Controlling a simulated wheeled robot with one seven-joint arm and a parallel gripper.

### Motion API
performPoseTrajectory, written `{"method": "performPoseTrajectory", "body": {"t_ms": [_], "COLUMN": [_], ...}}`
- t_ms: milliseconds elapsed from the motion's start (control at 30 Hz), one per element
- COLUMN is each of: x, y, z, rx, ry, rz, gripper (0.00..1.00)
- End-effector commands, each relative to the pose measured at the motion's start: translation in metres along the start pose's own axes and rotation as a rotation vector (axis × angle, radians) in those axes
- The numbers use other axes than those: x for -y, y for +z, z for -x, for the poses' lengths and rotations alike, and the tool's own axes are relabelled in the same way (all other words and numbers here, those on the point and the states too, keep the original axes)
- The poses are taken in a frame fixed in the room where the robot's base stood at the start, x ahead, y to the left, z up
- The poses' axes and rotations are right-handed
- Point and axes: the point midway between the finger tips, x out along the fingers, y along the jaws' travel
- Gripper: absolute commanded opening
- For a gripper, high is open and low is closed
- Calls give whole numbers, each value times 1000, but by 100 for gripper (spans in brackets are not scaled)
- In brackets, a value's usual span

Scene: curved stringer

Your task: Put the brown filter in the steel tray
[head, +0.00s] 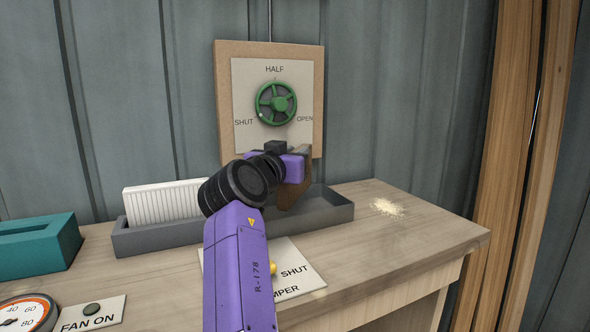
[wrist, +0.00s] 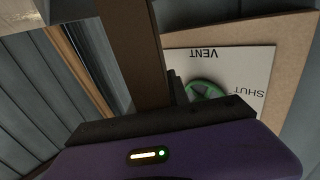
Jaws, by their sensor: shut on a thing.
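The brown filter (head: 291,192) is a thin panel hanging below my gripper (head: 300,152), which is shut on it. In the head view it is over the right part of the grey steel tray (head: 333,213); I cannot tell whether its lower edge touches the tray floor. In the wrist view the brown filter (wrist: 133,50) stands out from the dark jaws as a brown strip. My arm hides the middle of the tray and part of the filter.
A white ribbed filter (head: 160,202) stands in the tray's left part. A teal box (head: 38,243) is at the left. A green valve wheel (head: 276,103) on a wall board is just behind my gripper. Pale powder (head: 387,208) lies on the bench's right side, otherwise clear.

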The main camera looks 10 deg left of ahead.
Motion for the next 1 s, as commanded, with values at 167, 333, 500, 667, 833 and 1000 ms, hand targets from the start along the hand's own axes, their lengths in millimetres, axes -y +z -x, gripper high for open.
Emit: {"method": "performPoseTrajectory", "body": {"t_ms": [167,333,500,667,833,1000], "x": [0,0,0,0,0,0], "y": [18,40,42,44,44,44], "z": [0,0,0,0,0,0], "rx": [1,0,-1,-1,0,0], "ry": [-1,0,0,0,0,0], "rz": [4,2,0,1,1,1], "gripper": [0,0,0,0,39,43]}}
